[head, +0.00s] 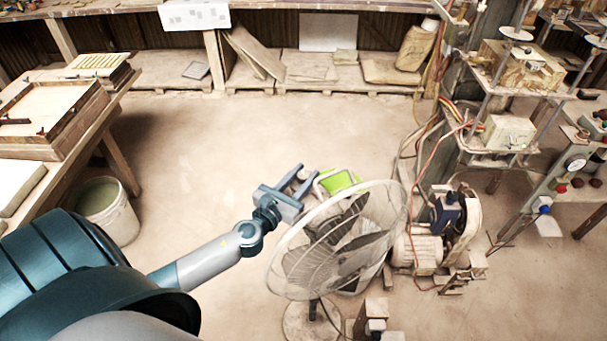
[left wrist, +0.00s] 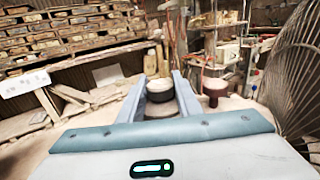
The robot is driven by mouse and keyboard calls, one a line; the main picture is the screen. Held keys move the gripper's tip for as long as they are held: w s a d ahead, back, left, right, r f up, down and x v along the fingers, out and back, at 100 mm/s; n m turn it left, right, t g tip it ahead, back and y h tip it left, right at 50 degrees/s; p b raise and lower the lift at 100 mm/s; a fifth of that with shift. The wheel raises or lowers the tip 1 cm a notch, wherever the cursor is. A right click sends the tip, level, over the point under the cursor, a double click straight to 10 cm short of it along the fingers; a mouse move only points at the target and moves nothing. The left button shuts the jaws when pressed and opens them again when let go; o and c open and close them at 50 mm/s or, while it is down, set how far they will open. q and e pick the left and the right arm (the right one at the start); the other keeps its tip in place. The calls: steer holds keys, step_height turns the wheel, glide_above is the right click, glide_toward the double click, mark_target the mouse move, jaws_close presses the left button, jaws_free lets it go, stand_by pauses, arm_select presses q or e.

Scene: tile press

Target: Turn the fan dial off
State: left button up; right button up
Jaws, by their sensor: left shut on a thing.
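The fan (head: 340,240) stands on the floor with its round cage tilted, and its grille fills the right side of the left wrist view (left wrist: 292,85). My left gripper (head: 307,181) is beside the upper left of the cage. In the left wrist view, the fingers (left wrist: 158,80) are shut on a round knob with a pale top and dark side (left wrist: 160,90), which looks like the fan dial. A brownish round part shows just below the knob. In the head view I cannot make out the dial. My right gripper is in neither view.
A bright green object (head: 338,181) lies just behind the fan cage. A motor (head: 417,250) stands right of the fan, with hoses and the press frame beyond. A white bucket (head: 106,210) stands at left by a wooden table. The floor behind my left gripper is clear.

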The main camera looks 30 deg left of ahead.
arm_select(q)
steer(key=shift+n+y, duration=0.3)
steer(key=shift+y, duration=0.1)
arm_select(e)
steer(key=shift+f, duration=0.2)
arm_select(q)
steer(key=o, duration=1.1)
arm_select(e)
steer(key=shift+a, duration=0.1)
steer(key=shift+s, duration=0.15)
